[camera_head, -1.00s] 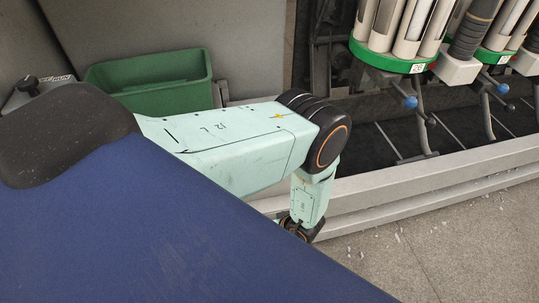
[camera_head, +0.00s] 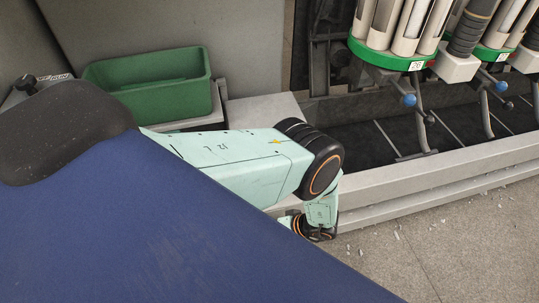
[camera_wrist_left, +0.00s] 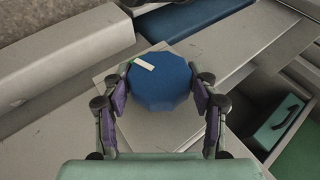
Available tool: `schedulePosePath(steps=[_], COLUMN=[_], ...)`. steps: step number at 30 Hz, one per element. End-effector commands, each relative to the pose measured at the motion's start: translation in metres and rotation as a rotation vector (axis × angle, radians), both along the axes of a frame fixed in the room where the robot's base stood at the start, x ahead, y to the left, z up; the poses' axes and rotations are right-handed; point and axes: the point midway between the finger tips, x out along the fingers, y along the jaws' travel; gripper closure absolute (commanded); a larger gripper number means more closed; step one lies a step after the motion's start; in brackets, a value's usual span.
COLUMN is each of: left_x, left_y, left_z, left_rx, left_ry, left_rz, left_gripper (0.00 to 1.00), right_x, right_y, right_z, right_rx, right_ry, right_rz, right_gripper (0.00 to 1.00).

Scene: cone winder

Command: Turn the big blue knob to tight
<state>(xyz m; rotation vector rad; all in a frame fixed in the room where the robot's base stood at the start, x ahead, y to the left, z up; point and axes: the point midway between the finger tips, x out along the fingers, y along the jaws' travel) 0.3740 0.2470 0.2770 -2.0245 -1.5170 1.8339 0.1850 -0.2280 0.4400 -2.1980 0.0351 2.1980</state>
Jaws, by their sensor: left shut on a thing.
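The big blue knob (camera_wrist_left: 165,90) is in the middle of the left wrist view, a many-sided blue disc on a pale grey plate (camera_wrist_left: 155,132). A short whitish pointer mark with a green edge (camera_wrist_left: 144,64) lies on its upper left face. My left gripper (camera_wrist_left: 163,80) has one purple-padded finger on each side of the knob and is shut on it. In the head view my left arm shows, but its fingers and the knob are hidden behind the blue foreground. My right gripper is not in view.
In the head view a green bin (camera_head: 150,85) stands behind my arm. Winding units with green discs (camera_head: 386,56) and small blue balls (camera_head: 409,100) stand at the upper right, behind a grey metal rail (camera_head: 430,170).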

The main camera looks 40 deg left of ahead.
Motion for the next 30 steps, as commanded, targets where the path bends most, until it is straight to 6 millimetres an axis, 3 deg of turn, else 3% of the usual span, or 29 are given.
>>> schedulePosePath(steps=[9,10,17,30], left_x=[0.0021,0.0022,0.0012,0.0033], left_y=[0.0016,0.0016,0.001,-0.0064], left_z=[0.001,0.001,0.0006,0.0078], left_rx=[0.002,0.002,0.002,0.0], left_ry=[-0.002,-0.002,-0.002,-0.002], left_rz=[-0.002,-0.002,-0.002,-0.003], left_gripper=[0.72,0.39,0.2,0.19], right_x=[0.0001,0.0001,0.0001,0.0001], right_y=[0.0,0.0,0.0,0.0], right_z=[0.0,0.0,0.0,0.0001], right_rx=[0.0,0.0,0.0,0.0], right_ry=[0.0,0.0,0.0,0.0], right_rz=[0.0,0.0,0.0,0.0], right_gripper=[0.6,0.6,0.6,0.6])
